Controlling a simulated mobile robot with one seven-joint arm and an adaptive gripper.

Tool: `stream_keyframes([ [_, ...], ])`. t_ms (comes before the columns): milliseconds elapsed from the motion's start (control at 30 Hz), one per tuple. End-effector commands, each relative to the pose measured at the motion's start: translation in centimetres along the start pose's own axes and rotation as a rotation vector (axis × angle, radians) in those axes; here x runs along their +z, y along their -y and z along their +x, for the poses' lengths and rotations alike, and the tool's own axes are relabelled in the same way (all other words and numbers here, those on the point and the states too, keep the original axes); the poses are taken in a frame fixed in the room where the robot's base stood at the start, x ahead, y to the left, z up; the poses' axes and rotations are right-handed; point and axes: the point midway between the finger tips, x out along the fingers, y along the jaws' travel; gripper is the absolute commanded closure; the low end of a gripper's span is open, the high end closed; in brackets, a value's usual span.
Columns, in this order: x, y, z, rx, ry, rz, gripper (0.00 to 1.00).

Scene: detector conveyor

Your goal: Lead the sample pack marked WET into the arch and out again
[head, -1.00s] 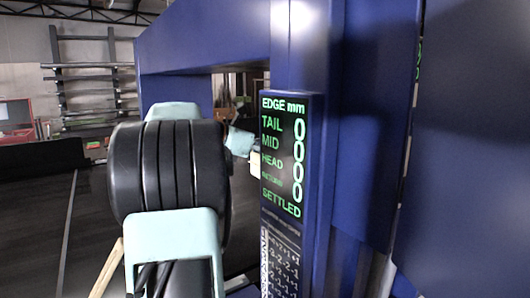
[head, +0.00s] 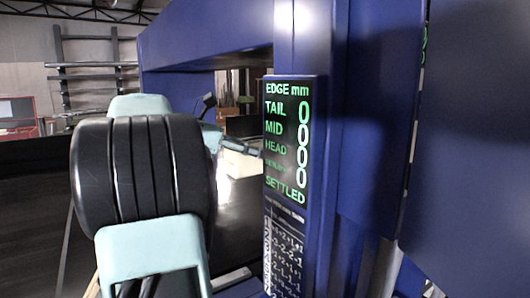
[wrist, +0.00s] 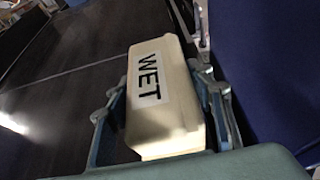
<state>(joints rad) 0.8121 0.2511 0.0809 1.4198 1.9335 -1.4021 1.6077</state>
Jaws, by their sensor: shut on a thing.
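The cream sample pack (wrist: 172,120) shows in the wrist view, with a white label reading WET in black. My gripper (wrist: 163,85) is shut on it, one finger along each long side. The pack lies lengthwise between the fingers, over or on the dark belt; I cannot tell if it touches. The blue arch (head: 210,40) spans the belt in the head view. My gripper, partly hidden by my arm, is near the arch opening, left of the display post. The pack is not clear in the head view.
A display (head: 287,140) on the arch post reads EDGE mm, zeros and SETTLED, with a printed chart (head: 284,252) below it. A large blue panel (head: 470,120) closes off the right. The black belt (head: 40,230) runs open at the left. Shelving (head: 95,60) stands far back.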

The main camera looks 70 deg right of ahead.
Motion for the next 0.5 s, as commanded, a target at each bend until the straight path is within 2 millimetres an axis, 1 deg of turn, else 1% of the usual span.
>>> stream_keyframes([
  [33,-0.3,-0.1,-0.7,0.004,0.002,0.001,0.91],
  [500,-2.7,0.0,-6.6,0.004,0.002,0.001,0.91],
])
